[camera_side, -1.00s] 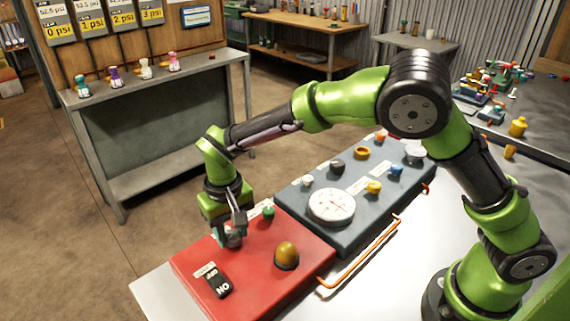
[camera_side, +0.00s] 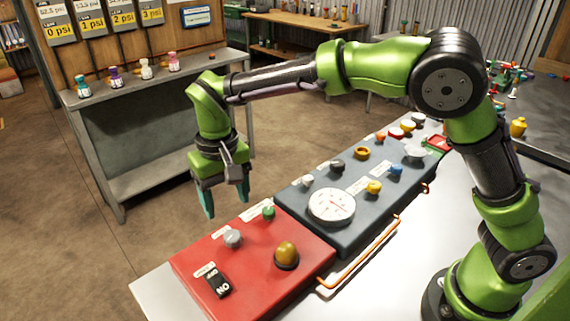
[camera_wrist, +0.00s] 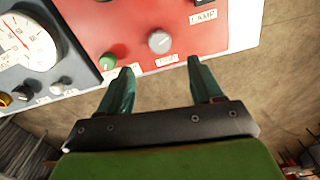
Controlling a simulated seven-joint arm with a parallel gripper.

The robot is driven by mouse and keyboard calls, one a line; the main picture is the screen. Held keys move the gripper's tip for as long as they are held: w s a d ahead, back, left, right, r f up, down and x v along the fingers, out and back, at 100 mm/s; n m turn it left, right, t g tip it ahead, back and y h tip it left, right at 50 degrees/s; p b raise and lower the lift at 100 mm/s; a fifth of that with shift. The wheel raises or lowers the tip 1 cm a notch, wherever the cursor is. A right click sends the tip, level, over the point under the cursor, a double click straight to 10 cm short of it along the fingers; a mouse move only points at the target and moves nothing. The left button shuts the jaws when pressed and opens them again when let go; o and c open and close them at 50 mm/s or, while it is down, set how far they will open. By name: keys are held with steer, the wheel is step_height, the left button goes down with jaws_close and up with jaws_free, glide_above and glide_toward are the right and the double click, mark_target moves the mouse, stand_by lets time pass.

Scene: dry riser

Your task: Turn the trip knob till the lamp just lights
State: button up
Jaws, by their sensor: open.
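The grey trip knob (camera_side: 233,238) stands on the red panel (camera_side: 255,288), with a label beside it. In the wrist view the knob (camera_wrist: 160,41) shows beyond the gap between my fingertips, clear of both. My gripper (camera_side: 224,207) is open and empty, raised above the panel's far edge and apart from the knob. In the wrist view my gripper (camera_wrist: 160,66) shows its two teal fingers spread. An amber dome, seemingly the lamp (camera_side: 287,254), looks dull and unlit. A black rocker switch (camera_side: 219,285) marked ON and OFF sits near the front left.
A green knob (camera_side: 268,212) stands close to the trip knob. A dark panel (camera_side: 318,238) with a round gauge (camera_side: 331,206) and several knobs adjoins the red one. An orange rail (camera_side: 360,262) runs along its near side. Space above the red panel is clear.

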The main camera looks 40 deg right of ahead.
step_height(320, 180, up, 8)
stand_by(0.5)
steer(key=s+d+m+t+y, duration=0.2)
steer(key=s+d+t, duration=0.5)
steer(key=s+d, duration=1.1)
steer(key=shift+s+d+r+m, duration=0.3)
steer(key=shift+d+r, duration=0.15)
steer(key=shift+d, duration=0.7)
steer(key=shift+a, duration=0.1)
